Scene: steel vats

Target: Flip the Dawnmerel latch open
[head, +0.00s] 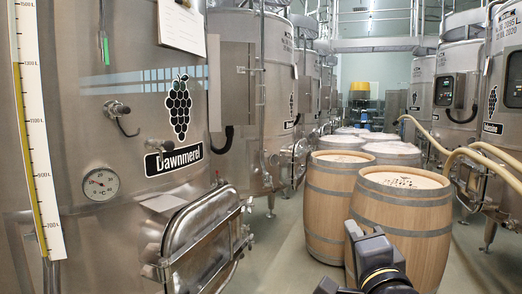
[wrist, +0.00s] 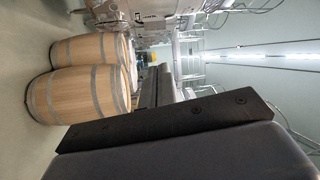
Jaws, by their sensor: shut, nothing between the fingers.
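The Dawnmerel vat (head: 120,115) is a big steel tank at the left of the head view, with a black grape emblem and a "Dawnmerel" label (head: 174,158). Its oval steel hatch (head: 203,240) is low on the vat front, with bars and fittings at its right edge. A latch-like fitting (head: 246,207) sits at that edge; I cannot tell its exact position. My gripper (wrist: 158,84) shows as dark fingers in the wrist view, shut and empty. My dark arm (head: 378,262) shows low in the head view, right of the hatch and apart from it. The wrist view shows no hatch.
Wooden barrels (head: 400,225) stand right of the hatch, more (head: 330,205) behind. They also show in the wrist view (wrist: 75,92). More steel vats line both sides, with pale hoses (head: 490,160) at right. Some floor is clear between the hatch and the barrels.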

